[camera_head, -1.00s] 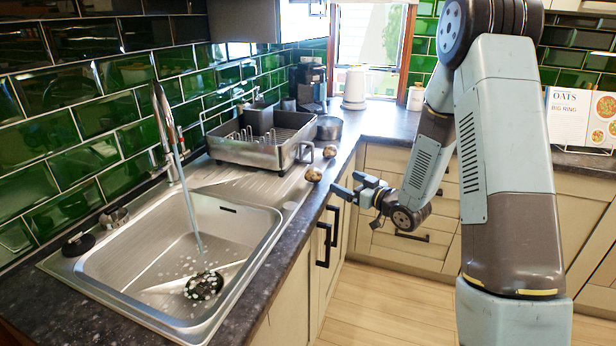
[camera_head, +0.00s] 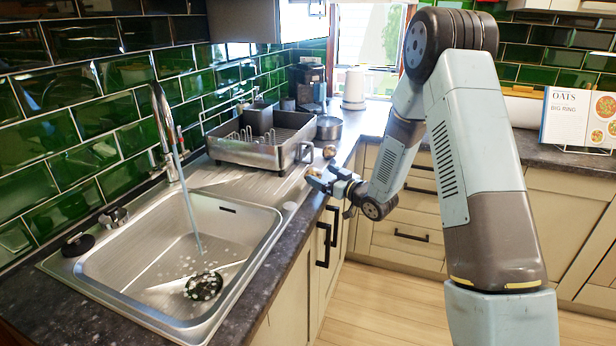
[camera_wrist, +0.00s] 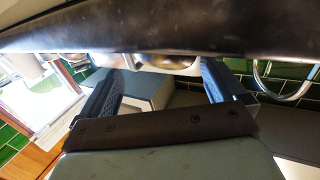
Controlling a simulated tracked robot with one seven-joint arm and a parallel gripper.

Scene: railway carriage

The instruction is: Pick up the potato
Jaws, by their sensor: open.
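Two small brown, round potato-like items lie on the worktop to the right of the dish rack. The nearer potato (camera_head: 313,171) is by the front edge, partly hidden by my gripper (camera_head: 324,179). The other potato (camera_head: 329,151) lies farther back. My gripper is open and reaches in from the right at about worktop height, its fingers right at the nearer potato. In the wrist view a brown rounded thing (camera_wrist: 182,62) shows between the two fingers (camera_wrist: 162,88), partly cut off by the dark worktop edge. I cannot tell whether the fingers touch it.
The metal dish rack (camera_head: 262,154) stands just left of the potatoes. The steel sink (camera_head: 130,262) with a running tap is nearer. A round pot (camera_head: 329,128) stands behind. The dark worktop edge (camera_head: 285,262) and cupboard fronts lie below.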

